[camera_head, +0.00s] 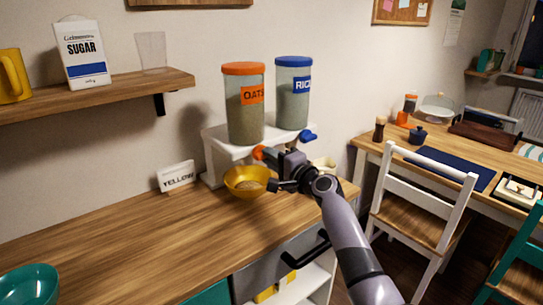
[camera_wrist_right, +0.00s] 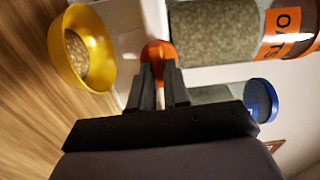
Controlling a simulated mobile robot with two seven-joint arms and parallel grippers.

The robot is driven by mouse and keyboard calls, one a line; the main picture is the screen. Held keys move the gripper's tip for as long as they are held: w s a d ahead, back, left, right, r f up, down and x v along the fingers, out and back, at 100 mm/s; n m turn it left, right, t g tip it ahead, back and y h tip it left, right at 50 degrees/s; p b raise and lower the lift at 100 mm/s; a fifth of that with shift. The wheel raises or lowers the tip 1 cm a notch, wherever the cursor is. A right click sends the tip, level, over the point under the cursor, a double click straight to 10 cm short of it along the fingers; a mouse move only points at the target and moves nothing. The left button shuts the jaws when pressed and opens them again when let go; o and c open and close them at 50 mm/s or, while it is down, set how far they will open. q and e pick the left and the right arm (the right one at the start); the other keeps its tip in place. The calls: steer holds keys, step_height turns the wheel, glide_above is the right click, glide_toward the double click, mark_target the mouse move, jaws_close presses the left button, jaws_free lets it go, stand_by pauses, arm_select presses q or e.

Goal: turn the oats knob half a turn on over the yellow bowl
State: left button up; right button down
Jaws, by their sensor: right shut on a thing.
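The oats dispenser (camera_head: 246,118), a clear canister with an orange lid and an OATS label, stands on a white stand (camera_head: 213,142). Its orange knob (camera_head: 258,153) is at the stand's front; it also shows in the right wrist view (camera_wrist_right: 158,50). My right gripper (camera_head: 267,156) is shut on the knob, its fingers (camera_wrist_right: 158,75) at either side of it. The yellow bowl (camera_head: 233,184) sits on the counter below the knob, with a tan heap of grains (camera_wrist_right: 75,52) inside. My left gripper is not in view.
A rice canister (camera_head: 293,98) with a blue knob (camera_head: 308,135) stands right of the oats. A YELLOW sign (camera_head: 176,176) is left of the bowl. A teal bowl (camera_head: 30,286) is at the lower left. The counter's (camera_head: 120,240) middle is clear.

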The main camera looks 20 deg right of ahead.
steer(key=shift+f, duration=0.1)
stand_by(0.5)
steer(key=c, duration=1.1)
jaws_free()
steer(key=v, duration=0.7)
steer(key=shift+p, duration=0.3)
